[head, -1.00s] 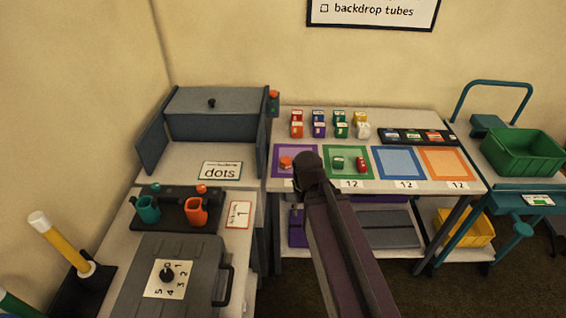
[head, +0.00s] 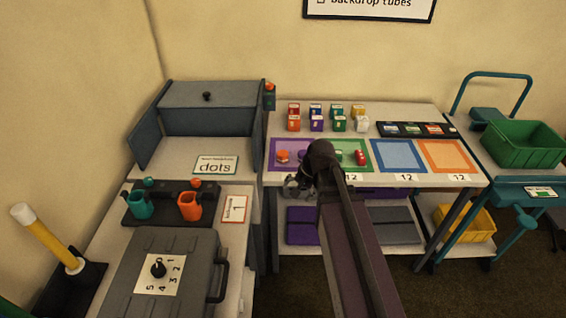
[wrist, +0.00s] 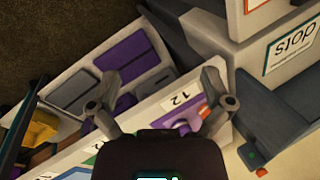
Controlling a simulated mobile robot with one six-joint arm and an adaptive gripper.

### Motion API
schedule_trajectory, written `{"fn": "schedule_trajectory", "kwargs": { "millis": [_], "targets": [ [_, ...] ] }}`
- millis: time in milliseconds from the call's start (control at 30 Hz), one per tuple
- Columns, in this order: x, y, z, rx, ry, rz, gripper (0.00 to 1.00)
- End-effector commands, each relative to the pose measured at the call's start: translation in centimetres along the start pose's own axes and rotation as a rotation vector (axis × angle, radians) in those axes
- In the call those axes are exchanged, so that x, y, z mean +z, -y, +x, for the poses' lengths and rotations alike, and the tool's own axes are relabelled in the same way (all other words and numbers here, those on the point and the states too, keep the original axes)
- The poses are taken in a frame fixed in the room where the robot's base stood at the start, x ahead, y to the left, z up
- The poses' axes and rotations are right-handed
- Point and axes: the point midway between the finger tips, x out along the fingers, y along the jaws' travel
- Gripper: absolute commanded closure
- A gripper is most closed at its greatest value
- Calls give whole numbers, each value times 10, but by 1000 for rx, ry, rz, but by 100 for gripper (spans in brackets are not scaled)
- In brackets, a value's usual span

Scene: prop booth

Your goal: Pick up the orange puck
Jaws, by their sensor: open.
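The orange puck (head: 283,155) lies on the purple-bordered mat (head: 273,163) at the left end of the long table. My gripper (head: 296,187) is at the table's front edge, in front of and below the puck in the picture. In the wrist view my gripper (wrist: 158,100) has its two fingers spread wide with nothing between them. Part of the purple mat (wrist: 210,126) shows beyond the right finger there.
A small purple piece (head: 302,155) sits right of the puck, close to my arm. The green mat (head: 376,169) holds green and red pieces. Several coloured blocks stand behind. The blue mat (head: 398,155) and orange mat (head: 446,156) are empty. A grey cabinet (head: 208,120) stands left.

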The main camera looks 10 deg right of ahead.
Motion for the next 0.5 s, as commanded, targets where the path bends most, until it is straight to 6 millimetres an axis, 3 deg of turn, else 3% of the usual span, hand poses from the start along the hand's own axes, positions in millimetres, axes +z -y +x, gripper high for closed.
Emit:
{"fn": "schedule_trajectory", "kwargs": {
  "millis": [33, 200, 500],
  "targets": [
    [-14, 2, 10, -43, 3, 78, 0],
    [-45, 12, 20, -192, 38, 350, 0],
    [-106, 22, 25, -445, 162, 829, 0]
  ]
}}
